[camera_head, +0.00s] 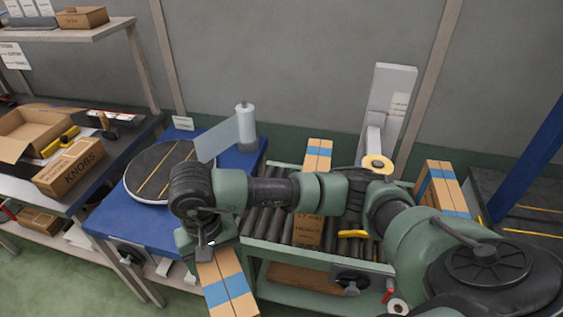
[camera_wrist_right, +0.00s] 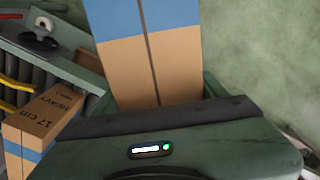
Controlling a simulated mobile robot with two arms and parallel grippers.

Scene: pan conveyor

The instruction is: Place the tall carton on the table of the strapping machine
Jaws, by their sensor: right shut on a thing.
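My right gripper (camera_head: 205,243) is shut on a tall brown carton (camera_head: 226,285) with a blue band, held in front of the blue table's near edge. The held carton (camera_wrist_right: 160,55) fills the top middle of the right wrist view; its far end is cut off. A blue frame post (camera_head: 535,150) and a dark table with yellow strips (camera_head: 525,215) stand at the right edge, perhaps the strapping machine, only partly seen. My left gripper is not in view.
A blue table (camera_head: 110,215) bears a round turntable (camera_head: 150,190) and a film roll (camera_head: 246,130). My right arm crosses a roller conveyor (camera_head: 275,225) with a printed carton (camera_head: 308,230). A blue-banded carton (camera_head: 440,185) stands right. A shelf bench (camera_head: 15,185) stands left.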

